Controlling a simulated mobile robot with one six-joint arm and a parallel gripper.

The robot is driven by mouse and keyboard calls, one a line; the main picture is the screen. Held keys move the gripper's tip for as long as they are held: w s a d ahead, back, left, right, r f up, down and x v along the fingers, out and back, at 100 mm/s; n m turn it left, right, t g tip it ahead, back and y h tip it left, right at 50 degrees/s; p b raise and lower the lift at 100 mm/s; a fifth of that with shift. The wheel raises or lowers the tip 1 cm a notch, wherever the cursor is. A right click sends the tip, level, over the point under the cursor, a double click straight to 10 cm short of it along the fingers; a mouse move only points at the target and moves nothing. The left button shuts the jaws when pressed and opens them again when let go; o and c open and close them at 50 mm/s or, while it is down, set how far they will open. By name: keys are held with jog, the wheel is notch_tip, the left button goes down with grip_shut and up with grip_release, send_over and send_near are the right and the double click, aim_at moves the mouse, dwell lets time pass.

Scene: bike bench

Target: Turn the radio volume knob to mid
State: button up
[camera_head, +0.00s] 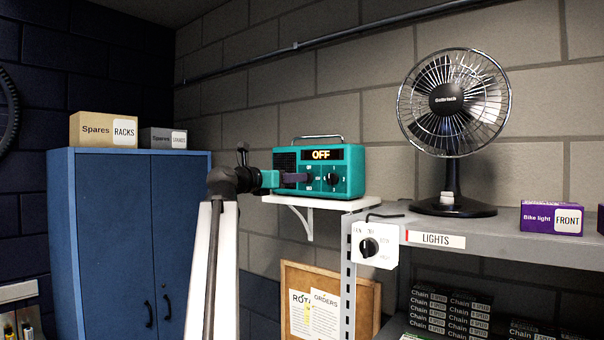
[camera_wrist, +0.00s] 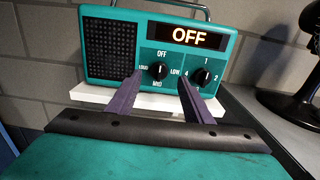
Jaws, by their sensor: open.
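The teal radio (camera_head: 347,160) stands on a small white shelf, its display reading OFF. In the wrist view the radio (camera_wrist: 122,28) faces me. Its volume knob (camera_wrist: 158,70) is black, with OFF above, LOW at right, MID below and LOUD at left. A small pale mark shows toward its top. My gripper (camera_wrist: 160,76) is open, its two purple fingers on either side of the volume knob. I cannot tell whether they touch it. In the head view my gripper (camera_head: 304,178) reaches the radio's front from the left and partly covers this knob.
A second numbered knob (camera_wrist: 201,76) sits right of the volume knob, close behind the right finger. The white shelf (camera_head: 318,203) is under the radio. A fan (camera_head: 453,104) and a fan switch box (camera_head: 375,246) are to the right. A blue cabinet (camera_head: 118,230) stands left.

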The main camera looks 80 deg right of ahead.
jog(key=shift+p+x, duration=1)
jog(key=shift+x, duration=2)
jog(key=c, duration=1)
